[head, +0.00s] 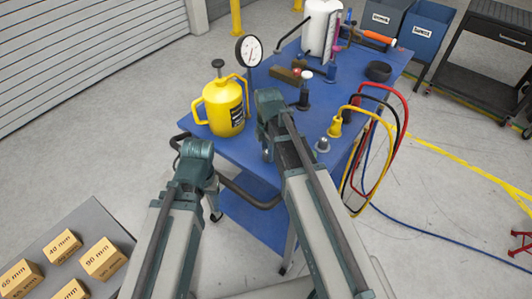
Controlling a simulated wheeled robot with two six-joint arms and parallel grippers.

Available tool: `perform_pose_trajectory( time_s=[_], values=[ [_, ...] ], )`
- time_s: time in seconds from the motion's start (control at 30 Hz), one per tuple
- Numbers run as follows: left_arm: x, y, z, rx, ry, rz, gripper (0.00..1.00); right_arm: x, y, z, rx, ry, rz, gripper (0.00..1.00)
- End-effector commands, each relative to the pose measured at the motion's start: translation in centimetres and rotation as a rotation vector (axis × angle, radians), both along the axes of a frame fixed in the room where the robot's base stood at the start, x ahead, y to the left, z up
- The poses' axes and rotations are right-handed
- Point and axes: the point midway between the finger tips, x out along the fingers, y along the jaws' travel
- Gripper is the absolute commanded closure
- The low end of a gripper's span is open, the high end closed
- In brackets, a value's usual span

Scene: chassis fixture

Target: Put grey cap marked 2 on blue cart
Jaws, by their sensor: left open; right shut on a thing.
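The blue cart (235,149) stands in the middle of the head view, its top crowded with items. My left arm ends over the cart's near left corner, beside its dark handle (248,197). My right arm reaches over the near part of the cart top. Both grippers are hidden behind my own arm links, so I cannot see what the right one holds. I cannot make out a grey cap marked 2. A small grey round piece (323,145) stands at the cart's near right edge, with no readable mark.
A yellow can (224,107) and a dial gauge (249,50) stand left of my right arm. A yellow fitting (335,128) with looping hoses is to the right. A black ring (378,71) and white cylinder (318,28) are farther back. Marked boxes (103,258) lie lower left.

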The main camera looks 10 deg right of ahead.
Motion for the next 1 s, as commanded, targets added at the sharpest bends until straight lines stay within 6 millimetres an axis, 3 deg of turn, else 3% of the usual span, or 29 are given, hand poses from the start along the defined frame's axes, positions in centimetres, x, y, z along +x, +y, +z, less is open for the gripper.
perform_pose_trajectory(
  time_s=[0.13, 0.17, 0.3, 0.73, 1.0],
  values=[
    [0.0, 0.0, -0.5, 0.000, 0.000, 0.000, 0.30, 0.0, 0.0, -0.5, 0.000, 0.000, 0.000, 1.00],
    [0.0, 0.0, -0.3, 0.000, 0.000, 0.000, 0.30, 0.0, 0.0, -0.3, 0.000, 0.000, 0.000, 0.57],
    [0.0, 0.0, -0.3, 0.000, 0.000, 0.000, 0.30, 0.0, 0.0, -0.3, 0.000, 0.000, 0.000, 0.32],
    [0.0, 0.0, 0.1, 0.000, 0.000, 0.000, 0.30, 0.0, 0.0, 0.1, 0.000, 0.000, 0.000, 0.32],
    [0.0, 0.0, 2.6, 0.000, 0.000, 0.000, 0.30, 0.0, 0.0, 2.6, 0.000, 0.000, 0.000, 0.32]
  ],
)
